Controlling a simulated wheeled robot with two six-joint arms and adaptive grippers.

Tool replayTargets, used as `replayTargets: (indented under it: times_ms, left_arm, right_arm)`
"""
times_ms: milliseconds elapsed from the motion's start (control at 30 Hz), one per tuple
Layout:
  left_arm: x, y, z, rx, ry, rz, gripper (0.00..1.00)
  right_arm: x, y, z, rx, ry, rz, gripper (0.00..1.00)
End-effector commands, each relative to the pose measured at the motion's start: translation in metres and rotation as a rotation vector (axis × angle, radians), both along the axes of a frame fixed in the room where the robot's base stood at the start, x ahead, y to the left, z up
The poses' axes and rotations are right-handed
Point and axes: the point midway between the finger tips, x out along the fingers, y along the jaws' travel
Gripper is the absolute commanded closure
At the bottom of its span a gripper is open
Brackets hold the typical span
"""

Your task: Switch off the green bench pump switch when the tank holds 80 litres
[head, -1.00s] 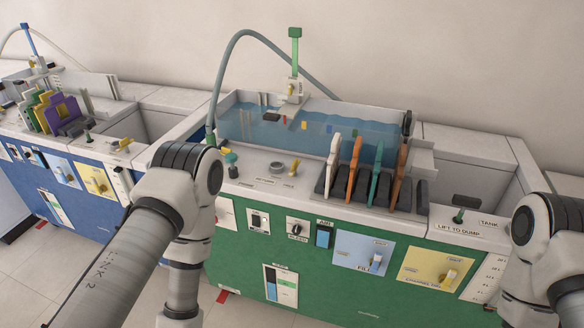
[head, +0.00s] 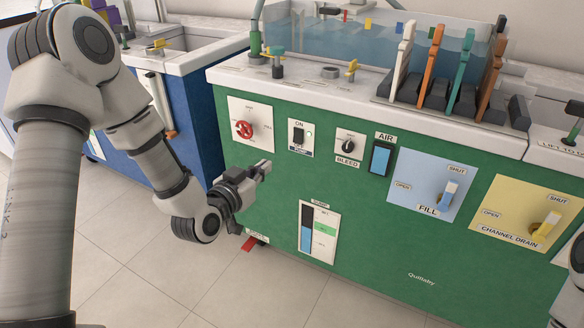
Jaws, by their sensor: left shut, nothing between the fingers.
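The green bench (head: 400,270) fills the middle and right of the head view. Its pump switch (head: 298,138) is on a small white plate on the front panel, with ON printed above it and a small greenish spot beside it. The lever is too small to tell its position. My left gripper (head: 266,165) is shut and empty, in front of the panel, below and left of the pump switch and apart from it in the picture. The tank's litre scale is out of view. My right gripper is not in view; only part of my right arm shows at the lower right edge.
A red knob (head: 243,129) is left of the pump switch and a bleed knob (head: 348,144) right of it. Farther right are the fill lever (head: 447,194) and channel drain lever (head: 545,229). A sump gauge (head: 318,232) is below. A blue bench (head: 192,110) stands left.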

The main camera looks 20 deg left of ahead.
Motion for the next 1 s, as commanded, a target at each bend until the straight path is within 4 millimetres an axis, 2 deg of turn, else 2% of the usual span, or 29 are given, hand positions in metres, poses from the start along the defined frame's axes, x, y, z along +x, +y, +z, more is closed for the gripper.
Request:
replayTargets:
  times_ms: [33, 333, 467, 567, 1000]
  left_arm:
    - [0.001, 0.000, -0.001, 0.000, -0.008, 0.000, 1.00]
    - [0.001, 0.000, 0.003, 0.001, -0.007, -0.001, 1.00]
    - [0.008, -0.001, 0.000, 0.003, -0.006, -0.001, 1.00]
    - [0.021, -0.003, -0.002, 0.005, -0.007, -0.003, 1.00]
    - [0.113, -0.010, -0.015, 0.003, -0.009, -0.001, 1.00]
  right_arm:
    - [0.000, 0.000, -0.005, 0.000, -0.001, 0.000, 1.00]
    - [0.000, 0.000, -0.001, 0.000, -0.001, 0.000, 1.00]
    - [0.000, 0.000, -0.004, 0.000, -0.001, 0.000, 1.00]
    - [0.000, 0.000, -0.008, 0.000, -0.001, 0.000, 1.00]
    - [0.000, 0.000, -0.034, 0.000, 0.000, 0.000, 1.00]
